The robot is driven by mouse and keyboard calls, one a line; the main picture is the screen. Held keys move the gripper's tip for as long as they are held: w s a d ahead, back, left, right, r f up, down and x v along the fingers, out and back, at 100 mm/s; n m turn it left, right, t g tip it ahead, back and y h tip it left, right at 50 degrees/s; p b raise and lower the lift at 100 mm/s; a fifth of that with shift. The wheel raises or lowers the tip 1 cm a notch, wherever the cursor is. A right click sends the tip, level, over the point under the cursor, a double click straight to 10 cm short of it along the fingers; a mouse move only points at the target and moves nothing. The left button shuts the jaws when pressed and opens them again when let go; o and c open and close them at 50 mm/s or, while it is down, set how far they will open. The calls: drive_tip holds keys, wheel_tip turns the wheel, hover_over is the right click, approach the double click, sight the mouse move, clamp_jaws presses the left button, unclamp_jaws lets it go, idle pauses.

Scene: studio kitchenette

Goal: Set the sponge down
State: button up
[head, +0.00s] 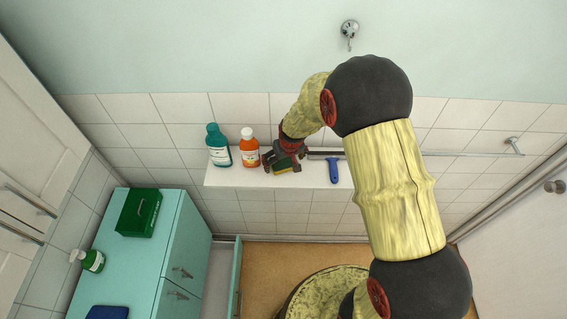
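The sponge (284,169), green and yellow, shows at the fingertips of my gripper (284,162) in the head view. My gripper reaches down over the white ledge (232,180) on the tiled wall, and its fingers sit around the sponge. The fingers hide part of the sponge. I cannot tell whether its underside touches the ledge.
A teal bottle (218,147) and an orange bottle (249,148) stand left of my gripper. A blue-handled tool (333,172) lies to its right. A green box (139,213) and a green bottle (91,261) are on the teal cabinet (148,262). A rail (470,154) runs along the wall.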

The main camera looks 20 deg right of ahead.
drive_tip(key=c, duration=0.6)
drive_tip(key=shift+c, duration=0.7)
